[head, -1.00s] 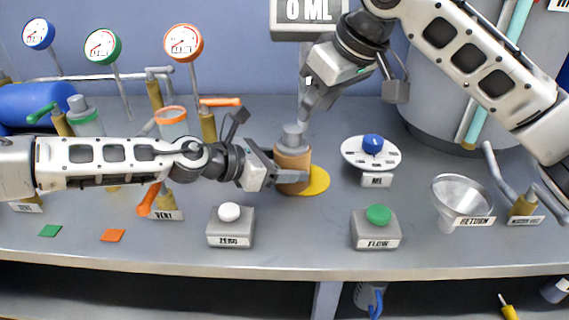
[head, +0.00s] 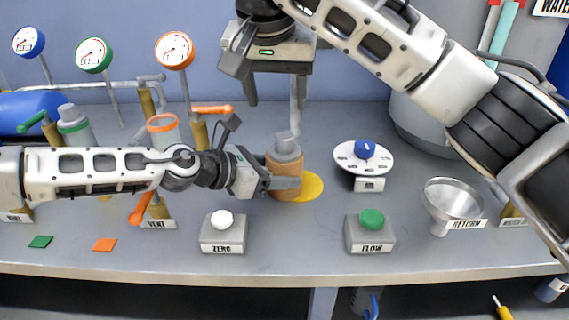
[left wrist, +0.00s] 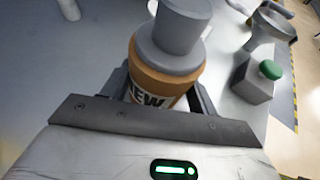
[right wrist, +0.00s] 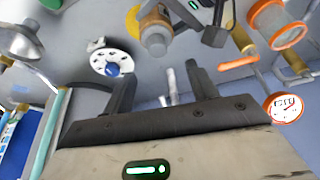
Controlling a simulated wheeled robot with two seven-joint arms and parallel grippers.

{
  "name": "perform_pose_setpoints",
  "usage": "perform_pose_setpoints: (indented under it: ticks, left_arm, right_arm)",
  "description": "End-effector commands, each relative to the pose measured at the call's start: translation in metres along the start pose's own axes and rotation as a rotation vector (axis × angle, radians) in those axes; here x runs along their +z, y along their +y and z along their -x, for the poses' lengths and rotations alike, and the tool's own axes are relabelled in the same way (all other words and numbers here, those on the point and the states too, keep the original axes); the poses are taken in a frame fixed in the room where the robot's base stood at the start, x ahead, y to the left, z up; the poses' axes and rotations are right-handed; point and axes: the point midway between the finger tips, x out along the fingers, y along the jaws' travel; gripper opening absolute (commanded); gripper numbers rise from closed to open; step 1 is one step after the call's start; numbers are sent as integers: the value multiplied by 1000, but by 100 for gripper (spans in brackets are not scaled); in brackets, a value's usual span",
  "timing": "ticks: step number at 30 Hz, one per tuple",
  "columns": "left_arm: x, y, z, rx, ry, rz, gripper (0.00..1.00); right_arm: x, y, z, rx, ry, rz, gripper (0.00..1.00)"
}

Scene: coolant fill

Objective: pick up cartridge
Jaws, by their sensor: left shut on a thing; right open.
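The cartridge (head: 285,172) is an orange-brown cylinder with a grey cap, upright at the left edge of a yellow disc (head: 312,187) on the bench. In the left wrist view the cartridge (left wrist: 162,82) shows a label reading "NEW". My left gripper (head: 282,183) is shut on its body from the left, a finger across its front. My right gripper (head: 242,80) is open and empty, high above and behind the cartridge. In the right wrist view its two fingers (right wrist: 160,90) stand apart with nothing between them, and the cartridge (right wrist: 155,35) is beyond them.
A white dial plate with a blue knob (head: 364,155) stands right of the cartridge. ZERO (head: 222,232) and FLOW (head: 370,233) button boxes sit in front. A funnel (head: 450,199) is at right. Valves, a sight glass and gauges (head: 174,50) crowd the left. The bench's front strip is fairly clear.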

Motion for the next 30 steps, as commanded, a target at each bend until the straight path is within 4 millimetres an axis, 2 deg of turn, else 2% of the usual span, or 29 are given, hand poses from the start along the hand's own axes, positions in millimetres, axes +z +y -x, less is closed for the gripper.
perform_pose_setpoints:
  ticks: [1, 6, 14, 21, 25, 30]
  left_arm:
    - [1, 0, 0, 0, -2, 0, 36]
    - [1, 0, 0, 1, -2, 0, 36]
    - [1, 0, 0, 0, -2, 0, 36]
    - [1, 0, 0, 1, -2, -1, 36]
    - [1, 0, 0, 1, -2, -1, 36]
    - [1, 0, 0, 1, -2, -1, 36]
  right_arm:
    - [1, 1, -12, 5, -4, -3, 58]
    - [0, 2, -40, 3, -3, -1, 58]
    - [0, 2, -61, 1, -3, 1, 58]
    - [2, 6, -96, 1, -3, 2, 58]
    - [1, 6, -106, -1, -3, 2, 58]
    - [1, 5, -107, -2, -2, 3, 58]
